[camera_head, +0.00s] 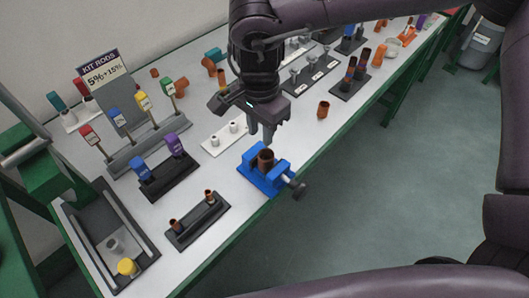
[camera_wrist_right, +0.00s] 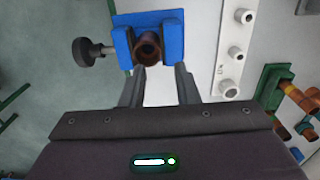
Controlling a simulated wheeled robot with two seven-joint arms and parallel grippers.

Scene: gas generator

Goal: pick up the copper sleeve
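A brown copper sleeve (camera_head: 266,159) stands upright in a blue vise (camera_head: 254,176) at the table's front edge. In the right wrist view the sleeve (camera_wrist_right: 148,48) shows its open end between the vise's blue jaws (camera_wrist_right: 173,38). A second copper piece (camera_head: 323,109) stands loose on the table, to the right of the vise. My right gripper (camera_head: 262,134) is above and just behind the vise. In the right wrist view its fingers (camera_wrist_right: 160,86) are apart with nothing between them, and the vise lies beyond their tips. My left gripper is not in view.
A dark holder (camera_head: 197,222) with two small copper pieces is left of the vise. A white strip (camera_head: 222,136) with white fittings lies behind it. The vise's handle (camera_head: 296,189) sticks out past the table's front edge. Bare tabletop surrounds the loose copper piece.

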